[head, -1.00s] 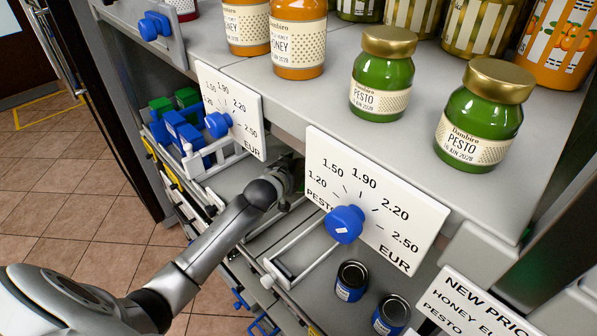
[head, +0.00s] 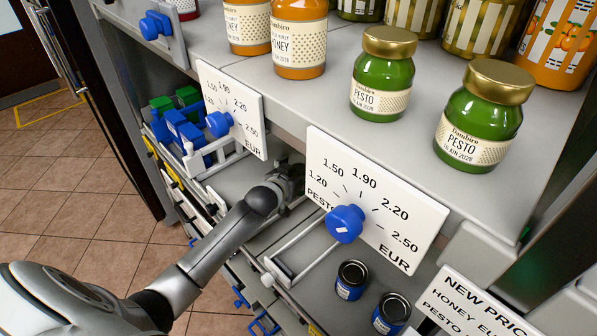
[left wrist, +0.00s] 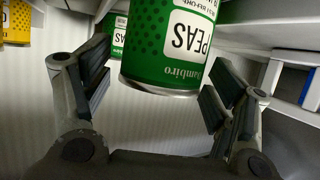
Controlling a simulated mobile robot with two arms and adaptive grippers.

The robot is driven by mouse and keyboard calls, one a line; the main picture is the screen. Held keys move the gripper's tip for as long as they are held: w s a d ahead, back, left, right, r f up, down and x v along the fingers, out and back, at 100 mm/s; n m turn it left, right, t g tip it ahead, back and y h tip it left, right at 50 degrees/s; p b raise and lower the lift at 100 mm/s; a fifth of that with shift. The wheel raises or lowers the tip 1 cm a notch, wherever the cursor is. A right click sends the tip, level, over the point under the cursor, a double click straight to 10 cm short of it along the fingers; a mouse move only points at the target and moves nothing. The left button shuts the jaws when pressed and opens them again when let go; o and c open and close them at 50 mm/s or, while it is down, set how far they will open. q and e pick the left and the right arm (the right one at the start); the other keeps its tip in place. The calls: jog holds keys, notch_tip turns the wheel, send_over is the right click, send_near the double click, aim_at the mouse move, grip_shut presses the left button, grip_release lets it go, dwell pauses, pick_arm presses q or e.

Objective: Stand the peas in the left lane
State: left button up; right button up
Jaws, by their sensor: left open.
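A green peas can (left wrist: 168,45) with a white label shows in the left wrist view, upside down in that picture. It stands between the spread fingers of my left gripper (left wrist: 160,88), with gaps on both sides. In the head view my left gripper (head: 292,178) reaches into the lower shelf between two price boards, and the peas can is hidden there. A second green can (left wrist: 117,38) shows partly behind the left finger. White wire lane dividers (head: 300,252) run along the lower shelf. My right gripper is not in view.
Blue price knobs (head: 345,223) stick out from the boards close to my arm. Blue cans (head: 352,280) stand at the right of the lower shelf, green and blue packs (head: 185,128) at its left. Pesto jars (head: 382,75) stand above. A yellow can (left wrist: 16,22) is near the wrist.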

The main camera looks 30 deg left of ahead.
pick_arm(q)
jog(key=shift+r, duration=0.15)
jog(key=v, duration=1.2)
jog(key=shift+s, duration=0.1)
